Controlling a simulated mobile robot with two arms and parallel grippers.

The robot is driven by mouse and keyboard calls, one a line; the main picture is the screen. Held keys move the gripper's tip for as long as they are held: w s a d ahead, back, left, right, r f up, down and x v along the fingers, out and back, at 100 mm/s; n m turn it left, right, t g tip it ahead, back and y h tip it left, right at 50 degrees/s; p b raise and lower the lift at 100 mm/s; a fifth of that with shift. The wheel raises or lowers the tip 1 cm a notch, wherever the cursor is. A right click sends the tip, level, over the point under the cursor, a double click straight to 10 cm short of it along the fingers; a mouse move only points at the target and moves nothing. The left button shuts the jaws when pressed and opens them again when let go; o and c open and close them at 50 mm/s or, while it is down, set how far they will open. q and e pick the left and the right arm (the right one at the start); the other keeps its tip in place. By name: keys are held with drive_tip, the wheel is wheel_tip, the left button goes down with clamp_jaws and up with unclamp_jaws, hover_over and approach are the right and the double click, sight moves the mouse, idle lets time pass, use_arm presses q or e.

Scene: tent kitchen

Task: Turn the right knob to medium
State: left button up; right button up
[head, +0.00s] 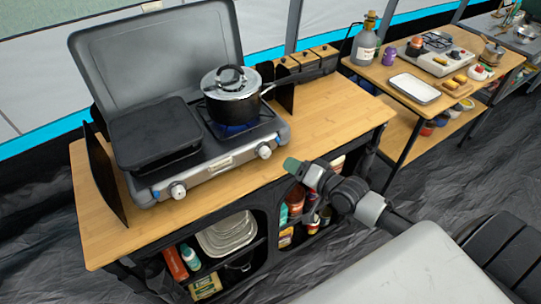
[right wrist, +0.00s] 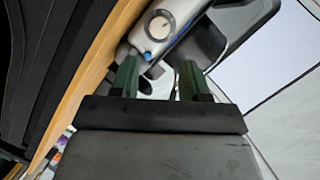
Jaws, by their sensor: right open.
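The camp stove (head: 215,155) stands on the wooden table with its lid raised. Its right knob (head: 264,151) is on the front panel, below the pot; its left knob (head: 178,190) is further left. My right gripper (head: 292,165) is just right of the right knob, apart from it. In the right wrist view a round pale knob (right wrist: 158,24) shows beyond the green fingers of my right gripper (right wrist: 158,74). The fingers are spread and nothing is between them. The knob's exact setting is too small to read. My left gripper is out of view.
A black griddle (head: 155,132) covers the left side. The table (head: 325,110) has bare room right of the stove. Shelves below hold trays and bottles.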

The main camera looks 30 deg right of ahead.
sight(268, 154)
drive_tip(key=x, duration=1)
drive_tip(key=shift+s, duration=0.1)
drive_tip(key=c, duration=0.6)
